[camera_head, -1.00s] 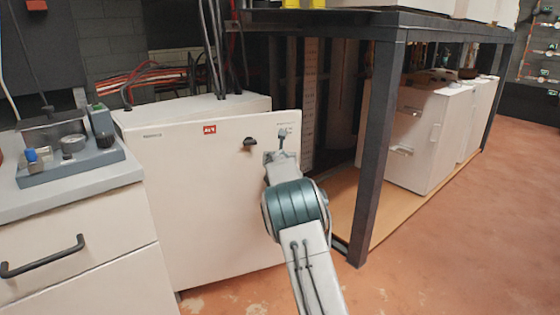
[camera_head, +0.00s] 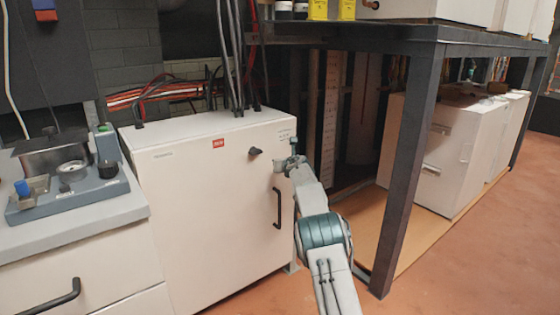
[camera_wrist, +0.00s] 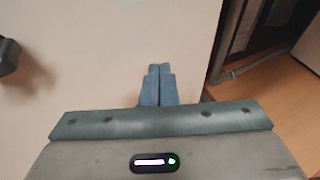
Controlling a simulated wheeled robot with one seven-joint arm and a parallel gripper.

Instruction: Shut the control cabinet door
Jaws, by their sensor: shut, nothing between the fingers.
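The white control cabinet door (camera_head: 205,215) carries a red label, a black knob (camera_head: 255,151) and a black vertical handle (camera_head: 278,208). Its top edge runs along the front of the cabinet top (camera_head: 200,124), and I see no gap there. My gripper (camera_head: 289,162) is at the door's upper right, to the right of the knob. In the wrist view my blue-grey fingers (camera_wrist: 158,72) are together and empty, over the door face (camera_wrist: 115,60) near its right edge. I cannot tell whether the fingertips touch the door.
A counter (camera_head: 95,225) with drawers and instruments adjoins the cabinet on the left. A dark metal frame (camera_head: 405,170) with white units stands on the right. Cables (camera_head: 238,60) rise behind the cabinet top. The reddish floor (camera_head: 460,265) is clear at front right.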

